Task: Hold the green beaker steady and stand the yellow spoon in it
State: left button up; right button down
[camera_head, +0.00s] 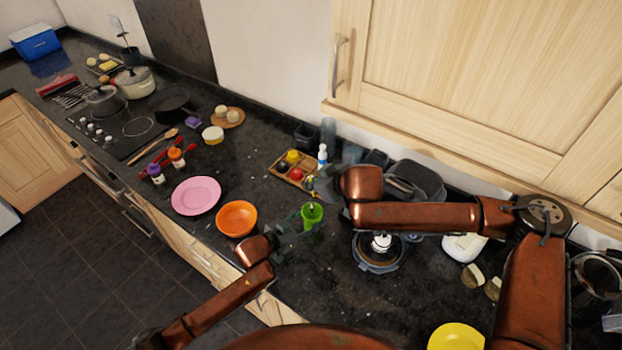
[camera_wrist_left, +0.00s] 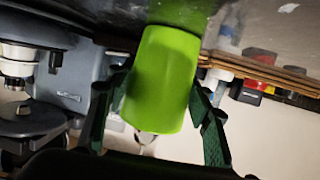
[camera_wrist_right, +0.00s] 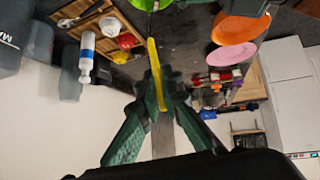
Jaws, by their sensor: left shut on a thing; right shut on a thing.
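The green beaker (camera_head: 312,218) stands on the dark counter right of the orange bowl. My left gripper (camera_head: 298,226) is shut around it from the side; the left wrist view shows the beaker (camera_wrist_left: 162,75) between the two fingers (camera_wrist_left: 158,105). My right gripper (camera_head: 318,188) is above the beaker, shut on the yellow spoon (camera_wrist_right: 154,72). In the right wrist view the spoon points toward the beaker (camera_wrist_right: 150,4), which is cut off at the top edge. A pale tip shows at the beaker's mouth; I cannot tell how far inside it is.
A wooden tray (camera_head: 282,172) with small jars and a white bottle (camera_head: 322,157) stand behind the beaker. The orange bowl (camera_head: 236,219) and pink plate (camera_head: 196,195) are to the left. A dark appliance (camera_head: 378,252) is close on the right.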

jog(key=shift+f, duration=1.55)
jog(key=c, duration=2)
grip_release()
jog(key=shift+c, duration=0.2)
notch_tip(320, 180, up, 13)
jog(key=shift+r, duration=0.1)
